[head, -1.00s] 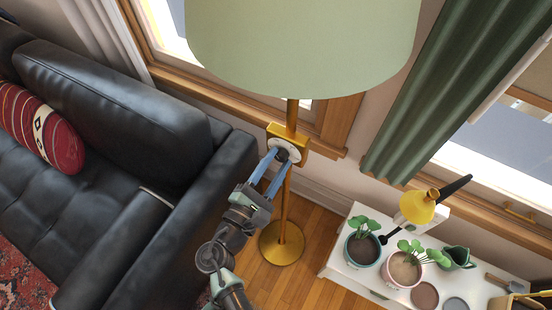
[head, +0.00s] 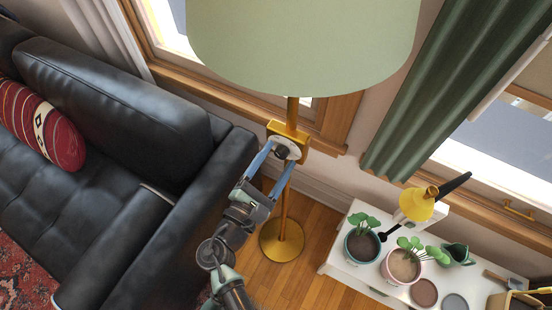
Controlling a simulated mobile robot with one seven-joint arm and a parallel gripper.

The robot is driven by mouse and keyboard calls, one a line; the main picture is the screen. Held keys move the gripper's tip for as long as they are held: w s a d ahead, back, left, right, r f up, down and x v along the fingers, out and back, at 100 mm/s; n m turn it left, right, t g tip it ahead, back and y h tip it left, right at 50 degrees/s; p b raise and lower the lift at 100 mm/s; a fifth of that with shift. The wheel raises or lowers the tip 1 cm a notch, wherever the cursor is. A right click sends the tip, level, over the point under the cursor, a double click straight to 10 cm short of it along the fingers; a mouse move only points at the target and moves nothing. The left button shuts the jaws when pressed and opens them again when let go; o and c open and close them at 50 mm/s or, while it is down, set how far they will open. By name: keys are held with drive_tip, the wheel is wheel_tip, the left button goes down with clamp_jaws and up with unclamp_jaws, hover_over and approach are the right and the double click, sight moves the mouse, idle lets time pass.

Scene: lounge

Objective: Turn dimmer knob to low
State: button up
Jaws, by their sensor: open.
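The dimmer knob (head: 282,151) is a small dark knob on a pale round dial, set on a brass box (head: 303,137) on the pole of a floor lamp (head: 293,112). The lamp has a pale green shade (head: 303,45) and a round brass base (head: 282,240). My gripper (head: 274,158) has its two blue fingers spread, one toward the left and one toward the right of the knob. The jaws look empty. I cannot tell whether either finger touches the dial. The dial's markings are too small to read.
A black leather sofa (head: 120,100) with a red patterned cushion (head: 40,125) stands at left. A white low table (head: 345,265) with potted plants, a yellow watering can (head: 418,203) and tools stands at right. A green curtain (head: 455,85) hangs behind it. Wooden floor shows around the lamp base.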

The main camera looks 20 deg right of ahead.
drive_tip(key=b+v, duration=0.2)
drive_tip(key=v, duration=1.1)
idle(0.4)
